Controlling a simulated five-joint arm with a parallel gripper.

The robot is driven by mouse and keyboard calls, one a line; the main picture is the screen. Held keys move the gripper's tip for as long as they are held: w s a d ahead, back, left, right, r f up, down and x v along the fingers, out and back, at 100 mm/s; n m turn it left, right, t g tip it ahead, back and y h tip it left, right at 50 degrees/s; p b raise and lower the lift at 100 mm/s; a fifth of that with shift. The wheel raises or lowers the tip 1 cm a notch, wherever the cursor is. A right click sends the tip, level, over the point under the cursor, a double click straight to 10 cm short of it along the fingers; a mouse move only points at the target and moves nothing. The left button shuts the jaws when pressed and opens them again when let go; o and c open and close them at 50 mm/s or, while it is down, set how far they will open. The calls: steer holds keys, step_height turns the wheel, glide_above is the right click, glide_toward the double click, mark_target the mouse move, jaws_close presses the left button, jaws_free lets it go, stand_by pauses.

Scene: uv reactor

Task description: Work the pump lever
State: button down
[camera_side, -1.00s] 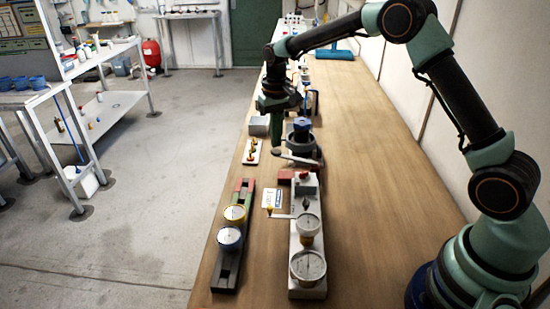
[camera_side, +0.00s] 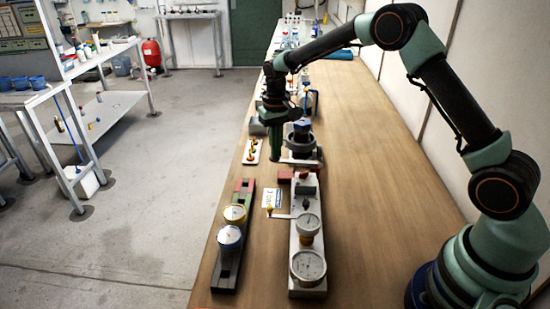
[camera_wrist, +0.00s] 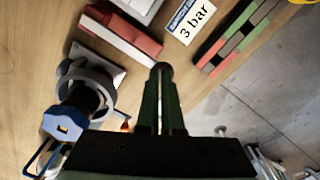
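The pump lever (camera_side: 296,161) is a pale bar running right from my fingertips, just in front of the pump with its dark body and blue top (camera_side: 301,125). In the wrist view the lever (camera_wrist: 112,43) passes between a red block and the pump's round rim (camera_wrist: 86,103). A dark knob appears at its end. My gripper (camera_side: 275,159) points down at this end. In the wrist view my gripper (camera_wrist: 162,75) has its fingers together with only a thin slit between them. They meet the knob; I cannot tell whether they pinch it or only press on it.
A pale gauge base (camera_side: 307,267) and a dark rail with coloured blocks (camera_side: 226,268) stand in front. A "3 bar" card (camera_wrist: 190,20) lies between them. A red block (camera_side: 286,175) sits near the lever. The table's right side is clear.

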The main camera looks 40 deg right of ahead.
steer(key=shift+s+f, duration=0.1)
steer(key=shift+f, duration=0.65)
steer(key=shift+r, duration=2.5)
steer(key=shift+f, duration=0.1)
steer(key=shift+f, duration=2.35)
steer(key=shift+r, duration=2.45)
steer(key=shift+f, duration=0.15)
